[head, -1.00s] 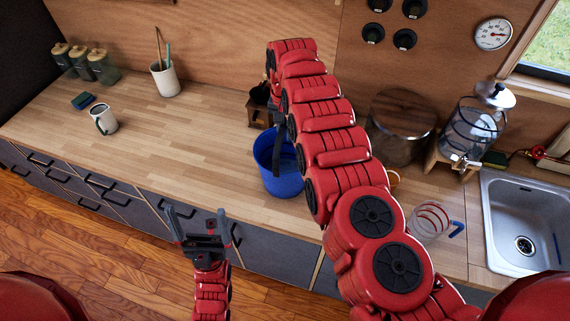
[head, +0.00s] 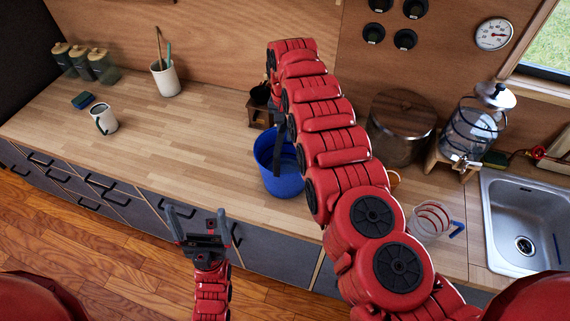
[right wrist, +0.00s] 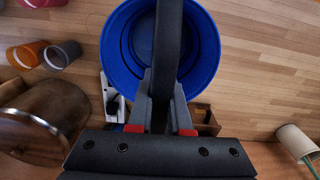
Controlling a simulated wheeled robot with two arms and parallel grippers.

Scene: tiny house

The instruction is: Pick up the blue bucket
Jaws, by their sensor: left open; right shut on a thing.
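The blue bucket (head: 283,181) stands on the wooden counter near its front edge, left of my right arm in the head view. In the right wrist view the bucket (right wrist: 205,50) is seen from above, its inside empty where visible. My right gripper (right wrist: 160,88) is shut on the bucket's dark handle (right wrist: 168,35), which runs across the opening. In the head view the right gripper is largely hidden by my arm. My left gripper (head: 197,227) is open and empty, in front of the counter's drawers.
A white mug (head: 103,119), a sponge (head: 83,100) and a utensil cup (head: 166,79) stand on the left counter. A large lidded pot (head: 400,125), a measuring cup (head: 430,222) and the sink (head: 525,215) lie to the right. The middle-left counter is clear.

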